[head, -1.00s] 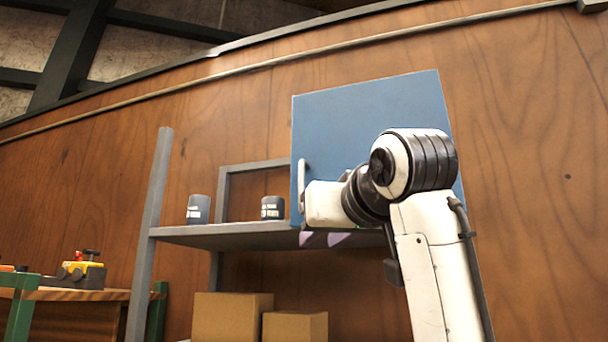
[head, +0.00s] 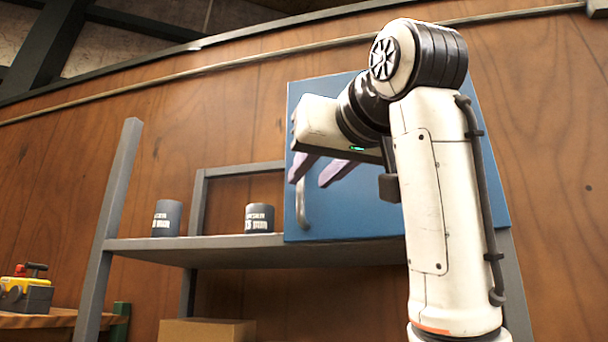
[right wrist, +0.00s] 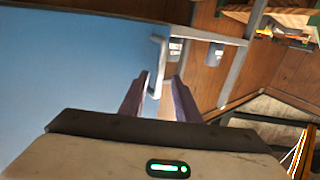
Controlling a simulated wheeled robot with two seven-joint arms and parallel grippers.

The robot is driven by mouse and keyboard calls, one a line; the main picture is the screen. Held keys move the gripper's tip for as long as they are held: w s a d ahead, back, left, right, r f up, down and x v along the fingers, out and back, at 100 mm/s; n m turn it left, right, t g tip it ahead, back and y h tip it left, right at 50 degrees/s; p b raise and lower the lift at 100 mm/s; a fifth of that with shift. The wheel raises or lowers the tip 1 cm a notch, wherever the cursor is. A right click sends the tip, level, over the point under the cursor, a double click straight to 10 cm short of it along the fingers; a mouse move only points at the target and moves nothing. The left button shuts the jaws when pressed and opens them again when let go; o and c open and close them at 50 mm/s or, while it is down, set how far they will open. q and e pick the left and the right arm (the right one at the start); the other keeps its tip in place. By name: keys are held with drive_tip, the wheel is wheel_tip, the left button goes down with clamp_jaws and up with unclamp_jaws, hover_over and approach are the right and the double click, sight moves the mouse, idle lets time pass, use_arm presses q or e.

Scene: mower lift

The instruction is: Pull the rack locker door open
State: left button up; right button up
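The blue rack locker door (head: 375,215) is at the centre of the head view and looks shut. It fills the left of the right wrist view (right wrist: 70,60). Its pale upright handle (head: 302,208) is near the door's left edge. My right gripper (head: 307,184) is open at the upper part of the handle, its fingers pointing down toward it. In the right wrist view the handle (right wrist: 160,62) appears between the two spread fingers, nearer the left one; I see no grip on it. My arm hides the door's right part. My left gripper is not in view.
The locker stands on a grey rack shelf (head: 200,250) with two grey cans, one left (head: 167,218) and one right (head: 259,218). A cardboard box (head: 207,331) is below. A workbench (head: 40,320) with a yellow tool is at far left. A wooden wall is behind.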

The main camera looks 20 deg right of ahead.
sight(302, 185)
drive_tip(key=w, duration=0.2)
drive_tip(key=shift+w+r+p, duration=0.1)
drive_tip(key=shift+w+p, duration=0.25)
drive_tip(key=shift+w, duration=0.65)
drive_tip(key=c, duration=0.6)
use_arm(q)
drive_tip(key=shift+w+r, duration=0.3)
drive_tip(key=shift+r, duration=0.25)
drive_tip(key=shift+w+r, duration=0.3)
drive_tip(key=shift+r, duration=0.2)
use_arm(e)
clamp_jaws()
